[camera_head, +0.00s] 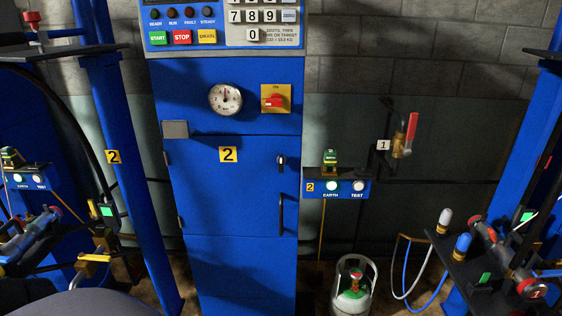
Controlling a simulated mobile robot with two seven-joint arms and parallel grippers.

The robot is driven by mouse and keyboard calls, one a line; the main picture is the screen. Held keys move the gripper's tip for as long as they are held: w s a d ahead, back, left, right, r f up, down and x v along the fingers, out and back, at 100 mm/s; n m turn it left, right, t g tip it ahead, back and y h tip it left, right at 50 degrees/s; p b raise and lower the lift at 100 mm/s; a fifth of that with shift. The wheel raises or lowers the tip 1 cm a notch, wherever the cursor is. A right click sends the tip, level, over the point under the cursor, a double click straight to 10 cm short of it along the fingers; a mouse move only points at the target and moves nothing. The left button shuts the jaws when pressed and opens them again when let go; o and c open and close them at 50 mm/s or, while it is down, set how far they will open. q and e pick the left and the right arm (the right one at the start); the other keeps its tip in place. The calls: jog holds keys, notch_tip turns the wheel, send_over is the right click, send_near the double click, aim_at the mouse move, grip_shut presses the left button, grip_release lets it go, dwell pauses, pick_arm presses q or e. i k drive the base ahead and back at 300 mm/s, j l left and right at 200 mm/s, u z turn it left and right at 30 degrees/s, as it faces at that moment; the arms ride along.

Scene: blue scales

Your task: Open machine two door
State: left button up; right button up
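The blue machine two (228,75) stands upright in the middle of the head view. Its door (225,195) carries a yellow label (228,154) with a black 2 and looks shut, flush with the cabinet front. A long black vertical handle (282,215) is on the door's right side. A small dark knob or latch (281,162) with a light part sits above the handle. Hinge-like tabs show along the door's left edge. Neither of my grippers is in view.
Above the door are a round gauge (225,99), a red switch on a yellow plate (275,98) and a button panel (182,37). A blue earth/test box (336,187) sits right of the door. A small gas cylinder (353,290) stands on the floor at lower right.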

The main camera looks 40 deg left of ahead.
aim_at(222, 184)
jog(key=u, duration=1.6)
jog(key=l+z, duration=0.25)
jog(key=i+l+z, duration=0.1)
jog(key=l+z, duration=0.2)
jog(key=z, duration=0.2)
jog(key=i+l+z, duration=0.15)
jog(key=z, duration=0.35)
jog(key=l, duration=0.1)
